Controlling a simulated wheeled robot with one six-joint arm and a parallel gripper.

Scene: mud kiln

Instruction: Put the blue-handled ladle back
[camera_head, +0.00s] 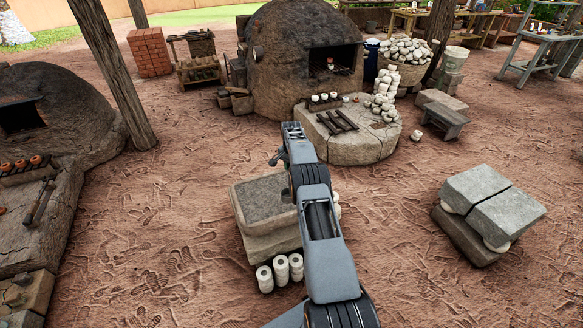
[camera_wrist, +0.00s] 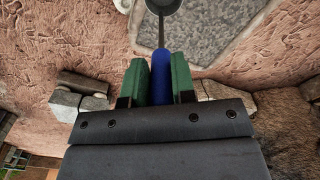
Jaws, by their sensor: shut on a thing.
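In the wrist view the blue-handled ladle (camera_wrist: 160,80) is between the two green fingers of my gripper (camera_wrist: 160,78). The gripper is shut on the blue handle. The thin metal shaft runs up the picture to a dark round bowl, cut off by the top edge. The ladle's bowl overlaps a grey stone slab in that view. In the head view my gripper (camera_head: 279,157) is a small dark shape left of my arm's end, over or near the stone block; the ladle cannot be made out there.
A stone block with a grey top (camera_head: 262,197) stands beside my arm, with white cylinders (camera_head: 281,270) in front. A domed kiln (camera_head: 300,60) with a round stone ledge (camera_head: 350,148) is behind. Slabs (camera_head: 490,205) stand at right. Bare ground lies between.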

